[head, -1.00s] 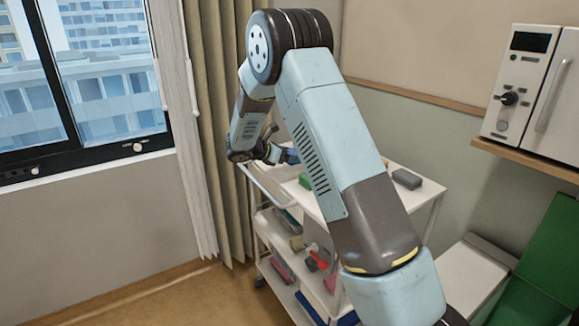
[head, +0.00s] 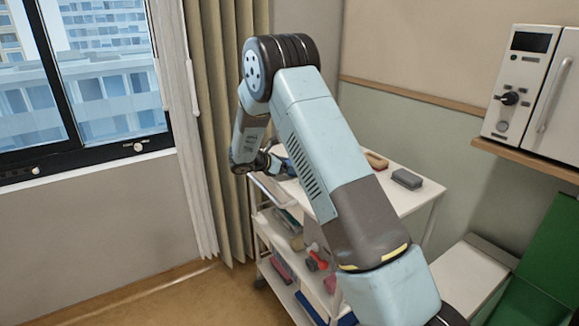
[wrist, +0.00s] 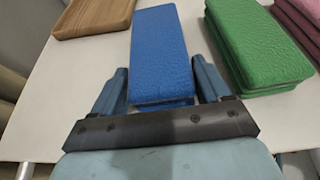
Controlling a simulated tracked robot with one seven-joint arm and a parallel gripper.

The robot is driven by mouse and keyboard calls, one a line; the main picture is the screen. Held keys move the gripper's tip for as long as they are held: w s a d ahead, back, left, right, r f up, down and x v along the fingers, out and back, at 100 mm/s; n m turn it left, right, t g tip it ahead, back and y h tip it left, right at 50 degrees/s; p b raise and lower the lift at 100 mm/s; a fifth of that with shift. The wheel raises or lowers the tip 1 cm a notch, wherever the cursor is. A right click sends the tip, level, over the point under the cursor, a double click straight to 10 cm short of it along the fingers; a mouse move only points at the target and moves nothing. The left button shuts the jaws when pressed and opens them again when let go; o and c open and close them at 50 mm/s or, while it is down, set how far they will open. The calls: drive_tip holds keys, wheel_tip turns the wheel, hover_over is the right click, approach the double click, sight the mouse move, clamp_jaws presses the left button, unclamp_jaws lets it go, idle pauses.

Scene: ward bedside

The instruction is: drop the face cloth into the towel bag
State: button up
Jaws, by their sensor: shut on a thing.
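A blue folded cloth (wrist: 162,45), which looks like the face cloth, lies between the two fingers of my gripper (wrist: 160,66) in the wrist view. The fingers are shut on its near end, one on each side. A second blue edge shows just below it, so it may rest on another layer; I cannot tell if it is lifted. In the head view my gripper is over the left end of the white trolley top (head: 402,199), mostly hidden by my arm, with a bit of blue beside it. I cannot make out the towel bag in either view.
A green folded stack (wrist: 258,45) lies to the right of the blue cloth, with a pink stack (wrist: 302,18) beyond it. A wooden tray (wrist: 95,17) is at the left. In the head view a grey block (head: 407,178) sits on the trolley top. Lower shelves hold several items.

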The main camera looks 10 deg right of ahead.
drive_tip(key=o, duration=1)
drive_tip(key=shift+f, duration=0.1)
